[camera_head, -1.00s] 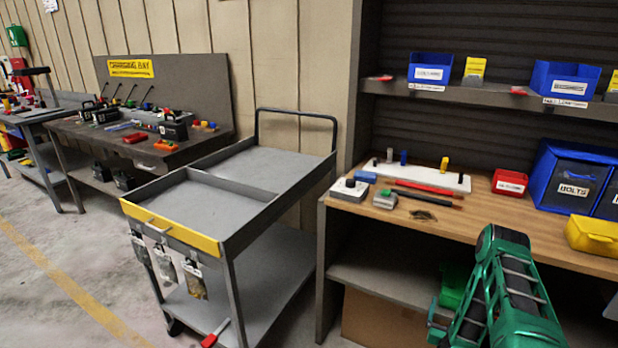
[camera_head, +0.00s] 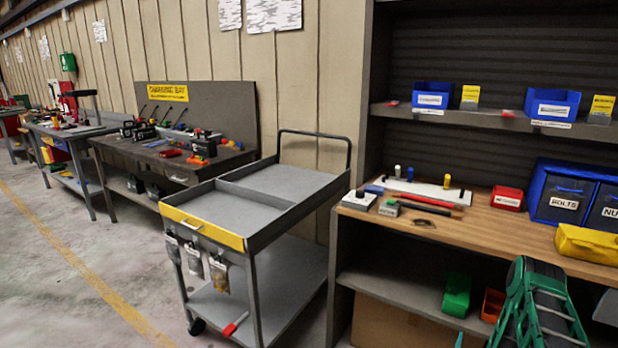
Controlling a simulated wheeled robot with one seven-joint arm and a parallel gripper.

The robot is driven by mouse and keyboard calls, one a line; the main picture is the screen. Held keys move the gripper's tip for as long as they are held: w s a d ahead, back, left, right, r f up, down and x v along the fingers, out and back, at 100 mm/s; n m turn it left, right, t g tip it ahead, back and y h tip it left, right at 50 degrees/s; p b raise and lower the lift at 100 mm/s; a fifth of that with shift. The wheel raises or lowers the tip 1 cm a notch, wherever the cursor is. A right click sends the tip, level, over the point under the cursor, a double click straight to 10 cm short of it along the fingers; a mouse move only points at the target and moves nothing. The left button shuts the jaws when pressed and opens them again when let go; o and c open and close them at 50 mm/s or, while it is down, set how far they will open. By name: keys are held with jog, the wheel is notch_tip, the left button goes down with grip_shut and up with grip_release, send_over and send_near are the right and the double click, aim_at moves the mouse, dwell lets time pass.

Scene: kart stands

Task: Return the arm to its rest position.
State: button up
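My green arm (camera_head: 540,305) shows at the bottom right, in front of the workbench. It runs out of the bottom of the picture. I cannot see its fingertips, so what my gripper holds, if anything, is hidden.
The wooden workbench (camera_head: 490,228) with bins and tools is close behind my arm. A green bin (camera_head: 456,293) and an orange bin (camera_head: 492,306) are on its lower shelf. A grey cart (camera_head: 285,185) stands left of it. Open floor (camera_head: 75,275) lies at the left.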

jog(key=w+r+n+g+y, duration=0.2)
jog(key=w+r+n+y, duration=0.15)
jog(key=w+r, duration=0.65)
jog(key=s+a+r+g+y, duration=0.1)
jog(key=s+r+g, duration=0.15)
jog(key=r, duration=0.45)
jog(key=s+a+r+g+y, duration=0.15)
jog(key=s+r, duration=0.25)
jog(key=r, duration=0.4)
jog(key=s+a+r+g+y, duration=0.1)
jog(key=s+a+r, duration=0.4)
jog(key=s, duration=0.7)
jog(key=s+a+r+m+g+y, duration=0.1)
jog(key=s+a+r+g, duration=0.3)
jog(key=s, duration=0.8)
jog(key=s+a+r+m+g+y, duration=0.1)
jog(key=s+a+r+g+y, duration=0.1)
jog(key=s+a+r, duration=0.5)
jog(key=s+a+g, duration=0.1)
jog(key=s+a, duration=0.1)
jog(key=s, duration=0.4)
jog(key=shift+r+y, duration=0.3)
jog(key=shift+r, duration=0.05)
jog(key=shift+w+d+m+g, duration=0.1)
jog(key=shift+m+g, duration=0.15)
jog(key=shift+g, duration=0.05)
